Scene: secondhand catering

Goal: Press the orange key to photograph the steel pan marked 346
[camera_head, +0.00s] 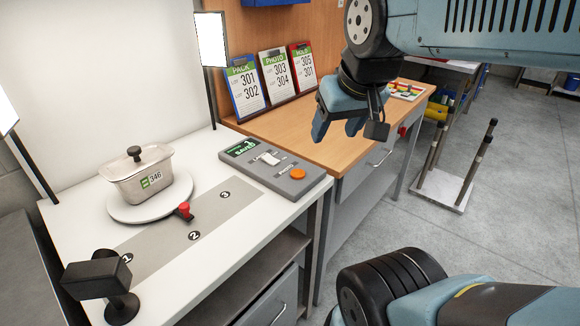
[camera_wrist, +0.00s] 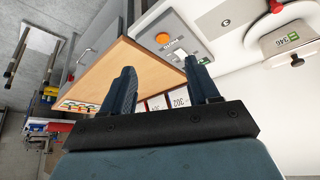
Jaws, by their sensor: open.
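The steel pan (camera_head: 138,178) has a dark lid knob and a green-and-white 346 label. It sits on the round white turntable (camera_head: 160,214), left on the white table; it also shows in the wrist view (camera_wrist: 296,54). The orange key (camera_head: 298,174) is on the grey control box (camera_head: 258,180), whose green screen (camera_head: 242,148) reads SAVED. The key also shows in the wrist view (camera_wrist: 163,38). My gripper (camera_head: 338,131) is open and empty, up and to the right of the key in the head view, apart from it.
A black camera (camera_head: 95,279) stands at the table's front left. A red knob (camera_head: 184,209) sits by the turntable, near a grey strip marked 1, 2, 3. PACK, PHOTO and HOLD boards (camera_head: 276,75) stand on the wooden bench (camera_head: 300,131). Lamp panels flank the pan.

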